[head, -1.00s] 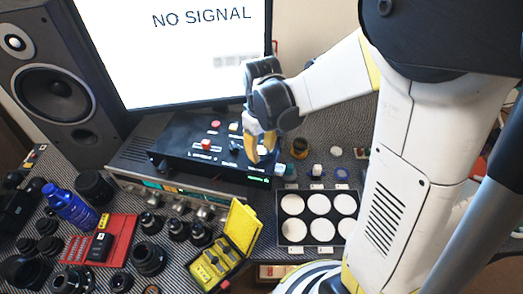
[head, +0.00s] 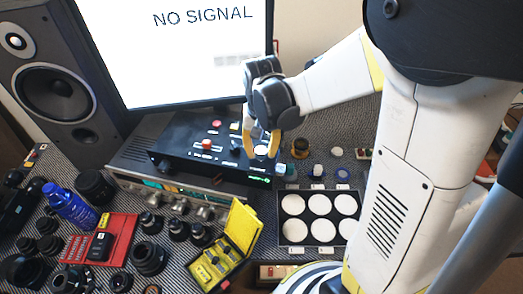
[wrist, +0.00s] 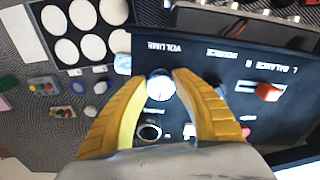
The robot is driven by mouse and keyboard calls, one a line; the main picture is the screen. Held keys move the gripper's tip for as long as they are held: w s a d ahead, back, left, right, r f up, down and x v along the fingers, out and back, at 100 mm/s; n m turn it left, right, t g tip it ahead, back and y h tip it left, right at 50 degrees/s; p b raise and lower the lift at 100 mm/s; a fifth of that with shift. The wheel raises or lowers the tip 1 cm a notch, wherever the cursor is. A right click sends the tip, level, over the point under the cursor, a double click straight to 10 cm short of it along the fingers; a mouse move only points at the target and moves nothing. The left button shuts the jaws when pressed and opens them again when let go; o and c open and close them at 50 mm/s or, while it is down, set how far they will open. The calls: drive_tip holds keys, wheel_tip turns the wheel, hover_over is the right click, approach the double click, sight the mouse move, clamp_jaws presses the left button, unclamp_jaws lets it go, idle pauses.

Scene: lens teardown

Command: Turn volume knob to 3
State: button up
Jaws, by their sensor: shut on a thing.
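The black control box (head: 180,148) sits on top of a silver receiver (head: 135,160) below the monitor. The volume knob is a round, pale knob (wrist: 160,86) beside the VOLUME label (wrist: 165,47) in the wrist view. My gripper (wrist: 160,78) has its yellow fingers on either side of this knob and is shut on it. In the head view my gripper (head: 262,152) points down at the right end of the box, with the pale knob just showing between the fingers. The knob's pointer and scale cannot be read.
A red slider cap (wrist: 267,92) stands on the box near the BALANCE label. A black tray with white discs (head: 282,225) lies to the right of the box. A yellow case (head: 243,228), lenses and a speaker (head: 55,90) crowd the left and front.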

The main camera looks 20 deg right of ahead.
idle(0.3)
drive_tip(key=o, duration=1.2)
drive_tip(key=shift+r, duration=0.1)
wheel_tip(320, 180, up, 12)
drive_tip(key=shift+f, duration=0.1)
drive_tip(key=n+t+b, duration=0.3)
drive_tip(key=n+t, duration=0.1)
drive_tip(key=t, duration=0.3)
approach(262, 153)
drive_tip(key=s, duration=0.1)
drive_tip(key=s+r, duration=0.1)
drive_tip(key=s, duration=0.2)
drive_tip(key=shift+r, duration=0.4)
